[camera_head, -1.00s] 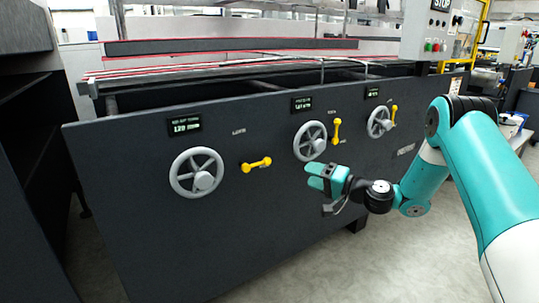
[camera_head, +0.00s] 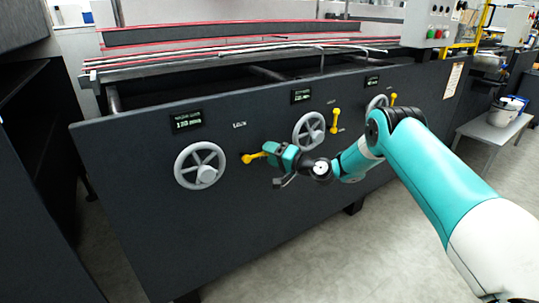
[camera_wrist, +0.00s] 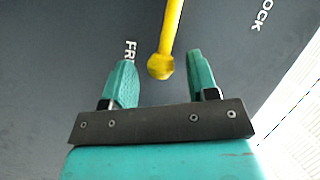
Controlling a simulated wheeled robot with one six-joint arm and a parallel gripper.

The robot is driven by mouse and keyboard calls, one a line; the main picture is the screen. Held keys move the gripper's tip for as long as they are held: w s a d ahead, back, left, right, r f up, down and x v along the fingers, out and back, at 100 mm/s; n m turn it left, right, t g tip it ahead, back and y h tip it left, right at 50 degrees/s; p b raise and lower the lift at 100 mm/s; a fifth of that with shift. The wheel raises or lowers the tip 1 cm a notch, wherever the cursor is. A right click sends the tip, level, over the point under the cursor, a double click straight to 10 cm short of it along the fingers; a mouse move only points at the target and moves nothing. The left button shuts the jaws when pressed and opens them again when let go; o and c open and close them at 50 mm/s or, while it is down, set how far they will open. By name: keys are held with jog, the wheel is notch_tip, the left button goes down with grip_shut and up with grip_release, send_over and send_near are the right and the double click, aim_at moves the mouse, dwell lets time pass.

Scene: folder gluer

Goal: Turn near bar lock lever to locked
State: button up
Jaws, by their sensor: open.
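A yellow lever (camera_head: 254,157) is on the dark machine panel, just right of the left handwheel. It lies nearly level in the head view, and its right end is hidden by my gripper (camera_head: 273,153). In the wrist view the lever (camera_wrist: 171,30) comes in from the top, and its round knob lies between the fingertips of my gripper (camera_wrist: 160,64). The gripper is open, with a gap on both sides of the knob. A partly hidden label beginning "FR" (camera_wrist: 130,50) is by the left finger. Letters reading "OCK" (camera_wrist: 262,15) are at upper right.
The left handwheel (camera_head: 201,167) is close left of the lever. A middle handwheel (camera_head: 309,131) with an upright yellow lever (camera_head: 335,121) is to the right, with another wheel and lever beyond. The panel (camera_head: 200,235) is bare below the wheels.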

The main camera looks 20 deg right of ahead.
jog(key=shift+w+a, duration=0.3)
jog(key=shift+w, duration=0.1)
